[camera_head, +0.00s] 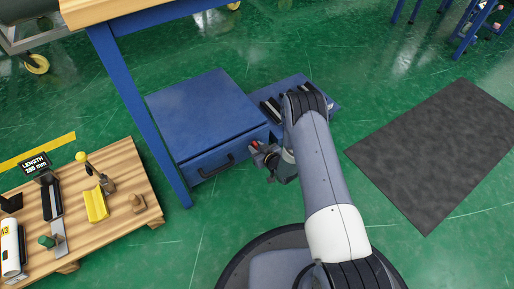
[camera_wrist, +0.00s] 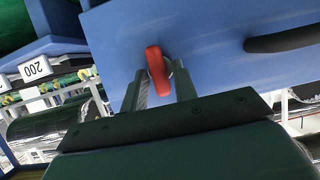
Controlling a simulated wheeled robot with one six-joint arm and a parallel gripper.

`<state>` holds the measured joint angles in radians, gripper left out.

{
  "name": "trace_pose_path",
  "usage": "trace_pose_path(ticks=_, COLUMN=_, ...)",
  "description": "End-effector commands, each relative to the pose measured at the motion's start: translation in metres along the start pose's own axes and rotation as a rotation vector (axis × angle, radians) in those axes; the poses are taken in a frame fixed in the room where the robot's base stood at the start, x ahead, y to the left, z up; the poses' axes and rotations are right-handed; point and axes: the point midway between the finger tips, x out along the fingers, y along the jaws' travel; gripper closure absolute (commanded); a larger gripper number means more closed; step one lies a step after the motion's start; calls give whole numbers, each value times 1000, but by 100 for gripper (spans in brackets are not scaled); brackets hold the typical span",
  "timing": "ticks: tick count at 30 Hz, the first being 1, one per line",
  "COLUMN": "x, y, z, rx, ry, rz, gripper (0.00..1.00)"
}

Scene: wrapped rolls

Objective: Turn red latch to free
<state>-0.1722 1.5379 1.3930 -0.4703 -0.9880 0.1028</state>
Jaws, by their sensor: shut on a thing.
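The red latch (camera_wrist: 157,70) is on the blue front of a cabinet, between my two fingers in the wrist view. It stands roughly upright there, tilted slightly. My gripper (camera_wrist: 163,84) is shut on it, one finger on each side. In the head view, my gripper (camera_head: 266,158) is at the right end of the blue cabinet's (camera_head: 205,105) front, and a small red bit of the latch (camera_head: 255,144) shows. The latch's pivot is mostly hidden. A dark handle (camera_wrist: 284,40) is on the same front, to the right in the wrist view.
A wooden pallet-like board (camera_head: 125,165) with fixtures lies at the left. A blue table leg (camera_head: 135,110) stands close to the cabinet's left side. A blue plate (camera_head: 290,88) with dark bars is behind my arm. A dark mat (camera_head: 440,150) and open green floor lie right.

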Motion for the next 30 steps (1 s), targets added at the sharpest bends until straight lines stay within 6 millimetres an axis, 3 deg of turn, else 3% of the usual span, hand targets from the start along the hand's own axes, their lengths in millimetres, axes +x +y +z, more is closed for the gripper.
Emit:
trace_pose_path(ticks=14, x=0, y=-3, z=1, rx=-122, ry=-2, rz=49, gripper=96)
trace_pose_path(ticks=30, x=1, y=-8, z=3, rx=-574, ry=0, rz=237, gripper=96)
